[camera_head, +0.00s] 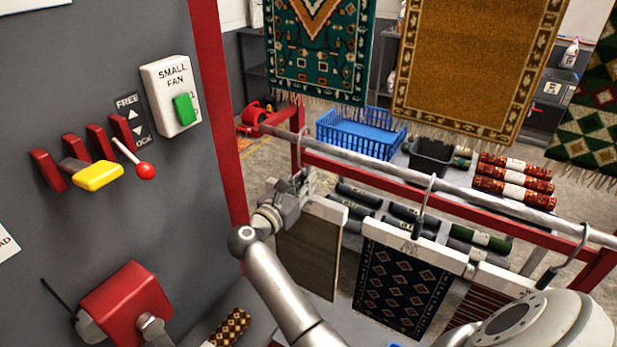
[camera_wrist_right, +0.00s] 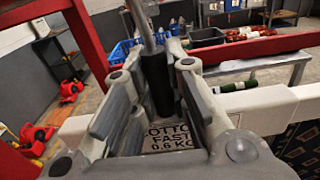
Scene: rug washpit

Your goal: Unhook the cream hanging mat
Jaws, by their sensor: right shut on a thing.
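A plain beige-brown mat (camera_head: 308,252), the palest of the hanging ones, hangs at the left end of the rail (camera_head: 380,166) from a white header bar (camera_head: 325,209). A metal hook (camera_head: 299,146) runs from the rail down to this bar. My right gripper (camera_head: 301,186) is at the hook, just below the rail. In the right wrist view its fingers (camera_wrist_right: 157,65) are shut around the hook's dark sleeve (camera_wrist_right: 156,84). The bar's label there reads partly "COTTON FAST 0.6 KG" (camera_wrist_right: 176,138). My left gripper is not in view.
A dark diamond-patterned mat (camera_head: 398,290) and a red striped mat (camera_head: 480,308) hang to the right. A red post (camera_head: 217,100) and a grey panel with levers (camera_head: 110,165) stand close on the left. Rolled rugs (camera_head: 512,180) and a blue basket (camera_head: 358,133) lie beyond the rail.

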